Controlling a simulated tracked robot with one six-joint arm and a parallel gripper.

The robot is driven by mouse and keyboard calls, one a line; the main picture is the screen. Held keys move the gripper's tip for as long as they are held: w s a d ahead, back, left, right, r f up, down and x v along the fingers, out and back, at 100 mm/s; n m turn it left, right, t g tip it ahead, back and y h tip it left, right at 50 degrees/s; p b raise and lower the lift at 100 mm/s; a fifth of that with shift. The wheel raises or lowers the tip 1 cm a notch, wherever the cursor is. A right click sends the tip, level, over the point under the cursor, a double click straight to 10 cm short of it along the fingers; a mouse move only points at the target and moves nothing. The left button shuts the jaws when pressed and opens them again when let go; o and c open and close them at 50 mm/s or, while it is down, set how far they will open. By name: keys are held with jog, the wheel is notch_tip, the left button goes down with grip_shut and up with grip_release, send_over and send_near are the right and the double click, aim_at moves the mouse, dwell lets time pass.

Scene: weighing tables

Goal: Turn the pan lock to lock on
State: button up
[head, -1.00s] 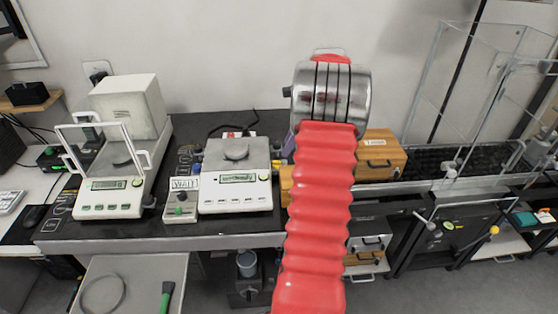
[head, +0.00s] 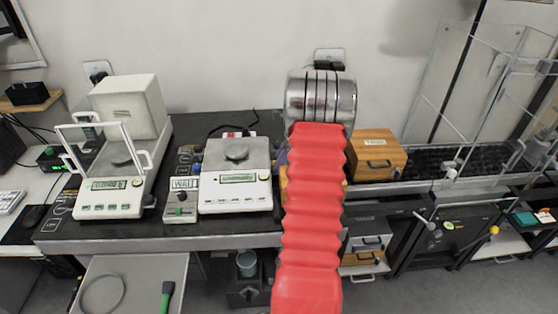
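A small grey control box (head: 181,199) stands between two balances on the dark table. It has a lettered plate, a dark knob and a green part, but I cannot read which way a pan lock is set. The left balance (head: 108,211) has a white housing and a framed front shield.
A wooden box (head: 376,155) stands right of my arm, close to it. Clear panels (head: 465,95) stand farther right. A cable lies behind the right balance. A grey tray (head: 135,285) with a ring and a green-handled brush is at the lower left.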

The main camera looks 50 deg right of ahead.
jog(key=c, duration=0.9)
jog(key=shift+a, duration=0.2)
jog(key=shift+c, duration=0.2)
jog(key=shift+d, duration=0.1)
jog(key=shift+d+n+y, duration=0.1)
jog(key=shift+n+y, duration=0.2)
jog(key=shift+n, duration=0.6)
jog(key=shift+w+d+n+g+y, duration=0.1)
jog(key=shift+n+g+y, duration=0.25)
jog(key=shift+n, duration=0.7)
jog(key=shift+w+d+n+g+y, duration=0.1)
jog(key=shift+n+g+y, duration=0.25)
jog(key=shift+n, duration=0.7)
